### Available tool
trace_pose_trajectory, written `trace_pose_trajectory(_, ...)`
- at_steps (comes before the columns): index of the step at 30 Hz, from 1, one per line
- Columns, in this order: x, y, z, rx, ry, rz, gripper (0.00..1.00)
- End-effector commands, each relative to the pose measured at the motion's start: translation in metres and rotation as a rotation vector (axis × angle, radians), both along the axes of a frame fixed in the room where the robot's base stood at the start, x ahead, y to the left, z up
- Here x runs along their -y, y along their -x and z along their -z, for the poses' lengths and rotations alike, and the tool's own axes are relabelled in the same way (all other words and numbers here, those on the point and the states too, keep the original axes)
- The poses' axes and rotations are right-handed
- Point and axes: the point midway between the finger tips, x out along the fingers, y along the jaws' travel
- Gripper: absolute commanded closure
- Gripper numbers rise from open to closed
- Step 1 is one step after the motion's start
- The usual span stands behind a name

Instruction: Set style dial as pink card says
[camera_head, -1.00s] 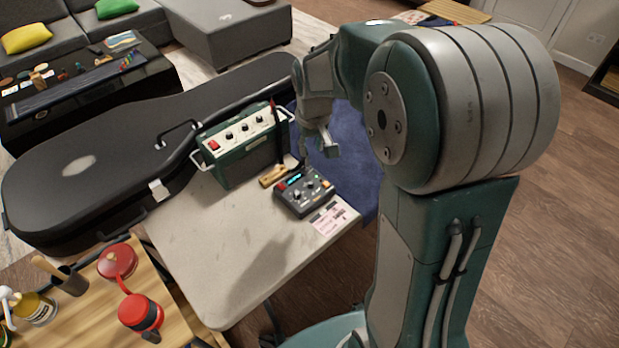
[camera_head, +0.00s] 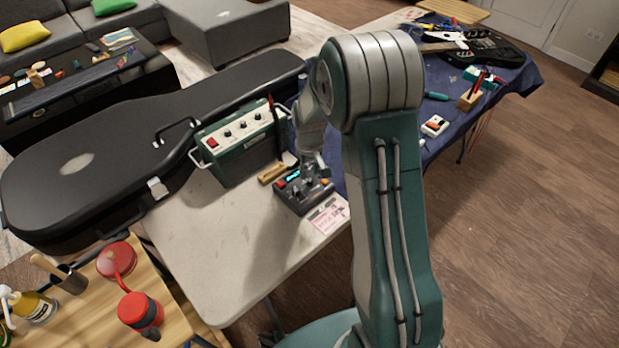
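The pink card (camera_head: 328,216) lies flat on the pale table at the front edge of the dark pedal box; its writing is too small to read. The pedal box (camera_head: 298,198) has a lit blue display (camera_head: 293,176), a red part at its left and several knobs. Which knob is the style dial I cannot tell. My gripper (camera_head: 320,181) points down at the right part of the pedal's top and hides some of its knobs. Whether it touches a knob, and whether its fingers are open or shut, is too small to see.
A green amplifier (camera_head: 238,146) stands behind the pedal, with a wooden-handled tool (camera_head: 272,173) between them. A black guitar case (camera_head: 100,175) lies at the left. A blue cloth (camera_head: 508,88) with tools covers the far-right table. The pale table's front (camera_head: 225,250) is clear.

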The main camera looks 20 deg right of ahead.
Motion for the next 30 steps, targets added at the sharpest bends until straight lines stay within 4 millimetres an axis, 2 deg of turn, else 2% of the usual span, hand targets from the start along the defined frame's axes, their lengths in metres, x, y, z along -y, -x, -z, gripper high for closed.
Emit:
trace_pose_trajectory(1, 0.000, 0.001, 0.010, -0.005, 0.000, 0.000, 0.61)
trace_pose_trajectory(6, 0.000, 0.000, 0.030, -0.001, 0.000, 0.000, 0.61)
trace_pose_trajectory(17, 0.000, 0.000, 0.036, 0.000, 0.000, 0.000, 0.61)
trace_pose_trajectory(20, 0.000, 0.000, 0.036, 0.000, 0.000, 0.000, 1.00)
trace_pose_trajectory(30, 0.000, 0.000, 0.036, 0.000, 0.000, 0.015, 1.00)
